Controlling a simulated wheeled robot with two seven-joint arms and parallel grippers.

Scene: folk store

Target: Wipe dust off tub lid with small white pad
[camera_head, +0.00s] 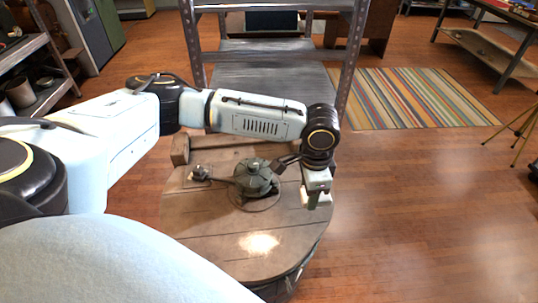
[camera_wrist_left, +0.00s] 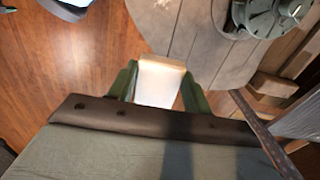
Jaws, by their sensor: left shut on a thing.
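The tub lid (camera_head: 205,240) is a round, grey-brown planked wooden top in front of the shelf rack; it also shows in the left wrist view (camera_wrist_left: 205,60). My left gripper (camera_head: 314,203) is over the lid's right edge, pointing down. In the left wrist view its green fingers (camera_wrist_left: 160,88) are shut on the small white pad (camera_wrist_left: 161,80), one on each side. The pad is mostly hidden in the head view. I cannot tell whether it touches the lid. A pale bright patch lies on the lid's front half; dust or glare, I cannot tell. My right gripper is out of view.
A dark green metal fixture (camera_head: 258,178) with side arms stands on the back of the lid. A metal shelf rack (camera_head: 270,82) rises behind. A striped rug (camera_head: 415,98) lies at the back right. Open wooden floor (camera_head: 425,220) is to the right.

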